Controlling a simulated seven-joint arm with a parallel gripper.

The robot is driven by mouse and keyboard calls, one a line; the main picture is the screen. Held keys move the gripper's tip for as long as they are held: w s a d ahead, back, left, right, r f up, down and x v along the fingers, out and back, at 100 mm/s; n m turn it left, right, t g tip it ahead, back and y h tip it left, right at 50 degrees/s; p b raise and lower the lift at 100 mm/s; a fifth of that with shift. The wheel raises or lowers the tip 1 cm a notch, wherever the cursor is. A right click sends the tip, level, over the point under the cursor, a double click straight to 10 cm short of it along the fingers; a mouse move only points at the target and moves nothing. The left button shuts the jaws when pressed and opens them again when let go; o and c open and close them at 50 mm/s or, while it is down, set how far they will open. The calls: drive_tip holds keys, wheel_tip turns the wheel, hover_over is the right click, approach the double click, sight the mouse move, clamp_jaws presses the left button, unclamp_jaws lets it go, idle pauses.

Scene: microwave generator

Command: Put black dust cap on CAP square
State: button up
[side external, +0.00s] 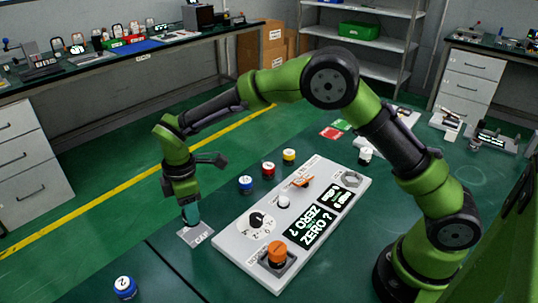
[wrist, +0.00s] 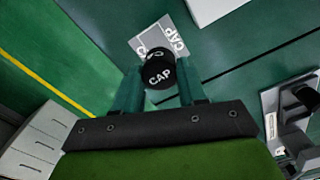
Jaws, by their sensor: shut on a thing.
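The black dust cap (wrist: 160,76), with white CAP lettering on it, is between the two fingertips of my gripper (wrist: 158,88) in the wrist view. My gripper is shut on it. The grey CAP square (side external: 196,236) lies on the green table in the side view, directly under my gripper (side external: 191,218). In the wrist view the CAP square (wrist: 146,36) shows just beyond the cap, which covers part of it. The fingers hide the cap in the side view, so I cannot tell whether it touches the square.
A white control panel (side external: 232,250) with an orange knob (side external: 277,251) and a black dial (side external: 257,219) stands right of my gripper. Blue (side external: 246,183), red (side external: 268,169) and yellow (side external: 289,156) caps stand behind it. Another blue one (side external: 124,287) is at front left.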

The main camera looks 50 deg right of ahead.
drive_tip(key=shift+f, duration=1.95)
drive_tip(key=shift+f, duration=0.1)
drive_tip(key=o, duration=1)
